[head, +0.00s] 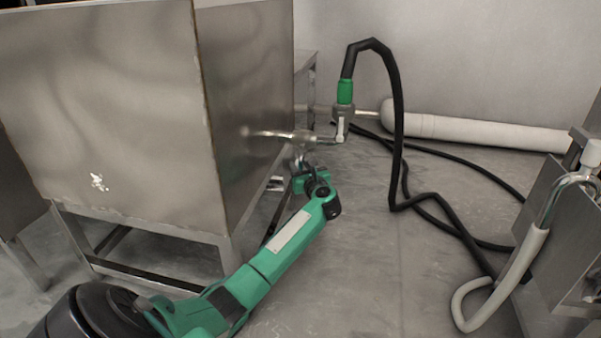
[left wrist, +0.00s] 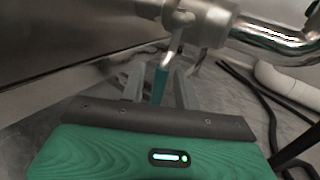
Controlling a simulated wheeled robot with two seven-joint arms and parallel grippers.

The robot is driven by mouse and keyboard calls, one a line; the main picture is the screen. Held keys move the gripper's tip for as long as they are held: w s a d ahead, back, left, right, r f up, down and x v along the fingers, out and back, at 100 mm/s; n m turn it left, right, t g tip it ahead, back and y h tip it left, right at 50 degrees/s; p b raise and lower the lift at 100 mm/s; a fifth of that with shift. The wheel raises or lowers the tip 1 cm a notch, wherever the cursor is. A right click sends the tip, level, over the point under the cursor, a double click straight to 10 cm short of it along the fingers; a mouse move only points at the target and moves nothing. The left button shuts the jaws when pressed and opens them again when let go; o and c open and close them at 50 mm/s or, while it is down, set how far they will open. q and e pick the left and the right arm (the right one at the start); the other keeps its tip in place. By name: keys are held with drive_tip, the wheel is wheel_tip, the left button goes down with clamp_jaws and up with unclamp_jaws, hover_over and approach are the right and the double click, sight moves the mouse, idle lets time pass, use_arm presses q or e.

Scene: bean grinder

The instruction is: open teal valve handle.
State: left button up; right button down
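The teal valve handle (left wrist: 160,84) hangs down from a metal valve body (left wrist: 200,22) in the left wrist view. In the head view the metal valve and pipe (head: 285,134) stick out from the side of a steel tank, and the handle is not clearly visible. My left gripper (head: 301,160) is just below this valve. In the left wrist view its two grey fingers (left wrist: 160,86) stand apart, one on each side of the handle, with gaps visible. My right gripper is not in view.
The steel tank (head: 100,100) on its frame stands left of my left arm. A green hose fitting (head: 345,92) with a black hose (head: 397,130) rises beyond the valve. A metal unit with a pale hose (head: 505,275) is at the right. The middle floor (head: 365,265) is clear.

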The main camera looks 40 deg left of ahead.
use_arm(q)
drive_tip(key=shift+w+a, duration=0.1)
drive_tip(key=shift+a, duration=0.05)
clamp_jaws()
